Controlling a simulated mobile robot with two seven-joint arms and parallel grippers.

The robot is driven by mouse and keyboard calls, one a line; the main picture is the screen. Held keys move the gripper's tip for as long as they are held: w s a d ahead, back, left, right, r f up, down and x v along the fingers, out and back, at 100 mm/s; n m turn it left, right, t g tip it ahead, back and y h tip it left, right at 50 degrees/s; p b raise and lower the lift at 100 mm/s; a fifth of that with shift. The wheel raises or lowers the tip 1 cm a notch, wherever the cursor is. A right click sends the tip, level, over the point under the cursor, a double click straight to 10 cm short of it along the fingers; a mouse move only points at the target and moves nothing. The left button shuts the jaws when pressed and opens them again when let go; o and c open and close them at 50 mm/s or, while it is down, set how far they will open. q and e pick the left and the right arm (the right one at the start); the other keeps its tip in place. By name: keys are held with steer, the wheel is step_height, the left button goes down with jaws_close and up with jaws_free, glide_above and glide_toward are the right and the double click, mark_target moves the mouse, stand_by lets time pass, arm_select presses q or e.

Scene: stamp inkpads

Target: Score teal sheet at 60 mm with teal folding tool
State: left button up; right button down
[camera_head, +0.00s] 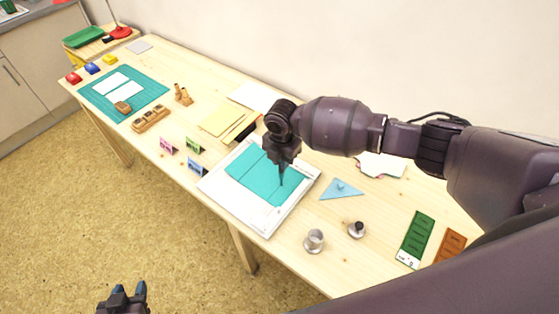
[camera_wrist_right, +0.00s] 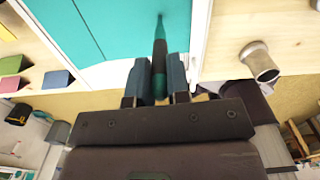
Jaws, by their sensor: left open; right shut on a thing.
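The teal sheet (camera_head: 258,180) lies on a white scoring board (camera_head: 222,194) near the middle of the table. Dark lines cross the sheet. My right gripper (camera_head: 283,166) is above the sheet's right part, shut on the teal folding tool (camera_wrist_right: 159,48). In the right wrist view the tool stands between the two fingers (camera_wrist_right: 159,80), its tip at the sheet (camera_wrist_right: 110,25). Whether the tip touches cannot be told. My left gripper (camera_head: 129,290) is open and empty at the bottom left, over the floor in front of the table.
A blue triangle (camera_head: 341,190) lies right of the board. A metal cup (camera_head: 314,241) and a dark-knobbed piece (camera_head: 357,229) stand at the front right. Small pink, green and blue cards (camera_head: 197,165) stand left of the board. A teal mat (camera_head: 150,92) lies further left.

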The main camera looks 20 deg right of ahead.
steer(key=shift+w+d, duration=0.3)
steer(key=shift+d, duration=0.15)
steer(key=shift+w, duration=0.1)
steer(key=shift+w+d, duration=0.6)
steer(key=shift+d, duration=0.1)
steer(key=shift+d+b, duration=0.1)
steer(key=shift+b, duration=0.2)
steer(key=shift+w+d, duration=0.6)
steer(key=shift+d, duration=0.1)
steer(key=shift+w+d+f+b, duration=0.1)
steer(key=shift+w+d+b, duration=0.4)
steer(key=shift+d, duration=0.15)
stand_by(0.4)
